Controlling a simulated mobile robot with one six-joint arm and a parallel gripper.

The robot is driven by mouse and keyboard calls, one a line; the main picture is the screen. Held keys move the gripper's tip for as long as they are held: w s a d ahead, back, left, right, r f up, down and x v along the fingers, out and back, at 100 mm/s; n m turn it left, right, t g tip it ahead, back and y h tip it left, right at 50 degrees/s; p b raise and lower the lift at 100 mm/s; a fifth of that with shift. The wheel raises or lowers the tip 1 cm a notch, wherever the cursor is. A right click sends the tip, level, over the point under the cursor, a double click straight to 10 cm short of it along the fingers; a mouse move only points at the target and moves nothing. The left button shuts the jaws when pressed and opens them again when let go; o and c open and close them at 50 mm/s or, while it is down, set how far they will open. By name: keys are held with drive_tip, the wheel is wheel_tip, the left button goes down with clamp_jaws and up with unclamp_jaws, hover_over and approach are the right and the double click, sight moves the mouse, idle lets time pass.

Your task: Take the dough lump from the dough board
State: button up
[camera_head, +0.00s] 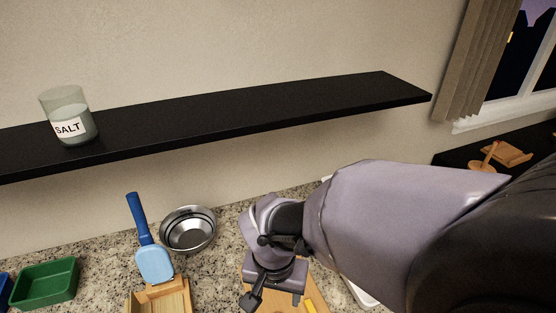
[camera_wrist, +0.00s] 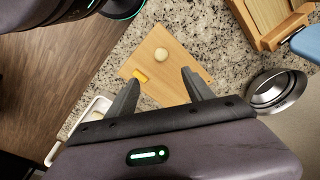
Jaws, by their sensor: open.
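The dough board is a light wooden board on the granite counter, seen in the wrist view (camera_wrist: 172,92) and partly in the head view (camera_head: 318,297). The pale round dough lump (camera_wrist: 161,54) lies on the board in the wrist view, near its far edge. In the head view the lump is hidden, probably behind my arm. A small orange-yellow piece (camera_wrist: 140,76) lies on the board to the left of the lump. My gripper (camera_wrist: 158,85) is open and empty. Its fingers point toward the board, with the lump beyond the fingertips and apart from them.
A metal bowl (camera_head: 188,230), a blue scraper-like tool (camera_head: 153,258), a wooden box (camera_head: 160,299) and a green tray (camera_head: 45,283) stand left of my arm. A white tray (camera_wrist: 92,112) lies beside the board. A black shelf (camera_head: 240,112) with a salt jar (camera_head: 69,117) overhangs the counter.

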drive_tip(key=f+b, duration=0.2)
drive_tip(key=f, duration=0.3)
drive_tip(key=w+f+b, duration=0.1)
drive_tip(key=f+b, duration=0.2)
drive_tip(key=f, duration=0.3)
drive_tip(key=f+b, duration=0.2)
drive_tip(key=f, duration=0.4)
drive_tip(key=shift+w+b, duration=0.4)
drive_tip(key=shift+d, duration=0.1)
clamp_jaws()
drive_tip(key=shift+r, duration=0.15)
